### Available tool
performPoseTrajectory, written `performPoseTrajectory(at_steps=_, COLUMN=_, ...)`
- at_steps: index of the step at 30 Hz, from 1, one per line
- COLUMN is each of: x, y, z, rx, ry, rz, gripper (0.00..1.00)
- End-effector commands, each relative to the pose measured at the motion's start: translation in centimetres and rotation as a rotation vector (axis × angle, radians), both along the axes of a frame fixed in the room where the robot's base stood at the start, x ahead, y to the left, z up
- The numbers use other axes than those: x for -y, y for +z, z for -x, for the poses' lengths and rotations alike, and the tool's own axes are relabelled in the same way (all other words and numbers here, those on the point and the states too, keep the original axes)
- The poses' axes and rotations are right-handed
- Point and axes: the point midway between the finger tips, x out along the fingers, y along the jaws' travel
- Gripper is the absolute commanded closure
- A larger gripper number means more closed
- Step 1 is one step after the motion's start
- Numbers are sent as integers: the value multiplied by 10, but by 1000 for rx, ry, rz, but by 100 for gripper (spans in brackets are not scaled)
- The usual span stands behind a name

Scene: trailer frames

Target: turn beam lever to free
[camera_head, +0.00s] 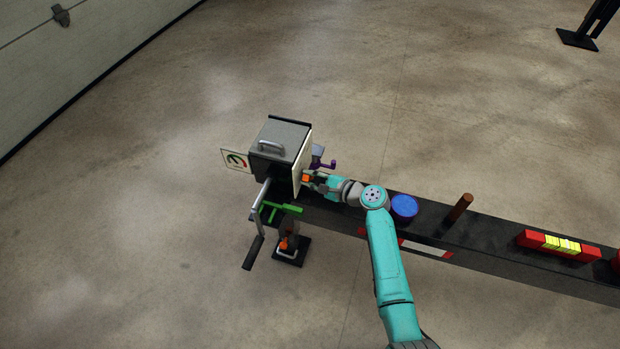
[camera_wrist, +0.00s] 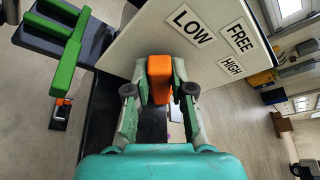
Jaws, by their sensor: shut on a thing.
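The beam lever has an orange end (camera_wrist: 160,72), seen in the wrist view between my fingers; a little orange also shows in the head view (camera_head: 305,178). My gripper (camera_wrist: 160,92) is shut on it, at the right face of the grey box in the head view (camera_head: 318,182). A cream plate (camera_wrist: 150,38) on that face carries the labels LOW (camera_wrist: 190,26), FREE (camera_wrist: 239,38) and HIGH (camera_wrist: 231,66). The orange end is beneath LOW in the picture, apart from FREE. The lever's pivot is hidden.
The grey box (camera_head: 282,137) has a top handle and a crank (camera_head: 256,245) hanging at its front left. Green (camera_head: 285,208) and purple (camera_head: 318,160) brackets flank it. The dark beam (camera_head: 480,232) runs right, carrying a blue disc (camera_head: 404,206) and a brown post (camera_head: 460,206).

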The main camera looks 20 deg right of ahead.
Motion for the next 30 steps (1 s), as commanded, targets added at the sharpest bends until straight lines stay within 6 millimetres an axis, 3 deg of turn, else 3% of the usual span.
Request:
performPoseTrajectory(at_steps=11, x=4, y=6, z=-5, rx=-105, ry=1, rz=-75, gripper=100)
performPoseTrajectory(at_steps=30, x=20, y=17, z=-27, rx=-512, ry=0, rz=-371, gripper=100)
